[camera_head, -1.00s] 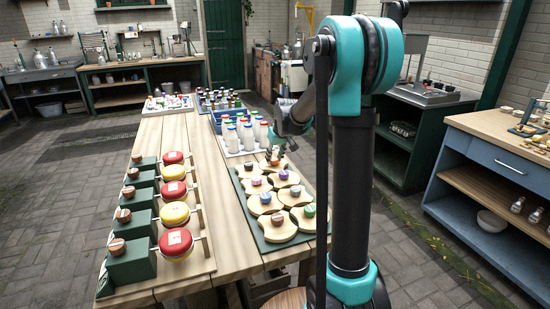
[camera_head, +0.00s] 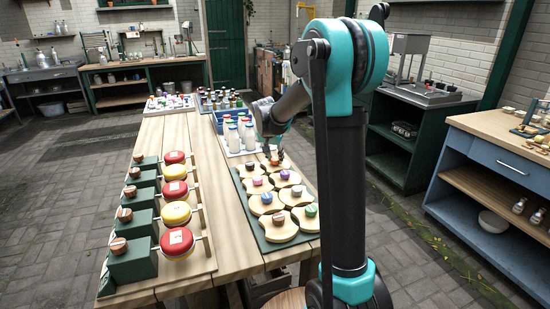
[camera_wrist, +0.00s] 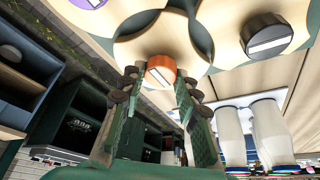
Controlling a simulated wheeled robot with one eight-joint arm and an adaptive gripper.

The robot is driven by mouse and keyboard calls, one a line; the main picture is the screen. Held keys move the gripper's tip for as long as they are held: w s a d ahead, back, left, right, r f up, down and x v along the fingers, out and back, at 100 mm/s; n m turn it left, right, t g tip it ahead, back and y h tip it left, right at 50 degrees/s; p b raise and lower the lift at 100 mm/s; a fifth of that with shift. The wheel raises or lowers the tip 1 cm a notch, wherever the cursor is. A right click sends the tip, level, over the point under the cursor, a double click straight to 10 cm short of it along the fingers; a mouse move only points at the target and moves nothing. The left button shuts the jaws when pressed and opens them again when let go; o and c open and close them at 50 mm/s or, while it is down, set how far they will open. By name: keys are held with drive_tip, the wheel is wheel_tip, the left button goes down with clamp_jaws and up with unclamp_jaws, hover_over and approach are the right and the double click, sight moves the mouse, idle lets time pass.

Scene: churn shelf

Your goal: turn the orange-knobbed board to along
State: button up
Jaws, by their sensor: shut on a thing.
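The orange-knobbed board is a pale wooden plate with curved cut-outs. Its orange knob (camera_wrist: 161,71) carries a white stripe, which lies slanted in the wrist view. The wooden plate (camera_wrist: 152,45) shows around the knob. In the head view the orange knob (camera_head: 274,162) is at the far right of the green base (camera_head: 272,246), partly covered by my gripper (camera_head: 273,153). In the wrist view my gripper (camera_wrist: 160,86) has its two green fingers on either side of the orange knob, shut on it.
Neighbouring boards have a black knob (camera_wrist: 266,37), a purple knob (camera_head: 285,174) and a green knob (camera_head: 311,210), among others. White bottles (camera_head: 248,135) stand close behind the boards. Red and yellow discs (camera_head: 176,213) stand on a rack at left. Bare table lies between.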

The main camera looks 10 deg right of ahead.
drive_tip(key=shift+m, duration=0.5)
drive_tip(key=o, duration=1.2)
drive_tip(key=shift+c, duration=0.2)
drive_tip(key=v, duration=1.2)
drive_tip(key=shift+a, duration=0.25)
drive_tip(key=shift+w, duration=0.15)
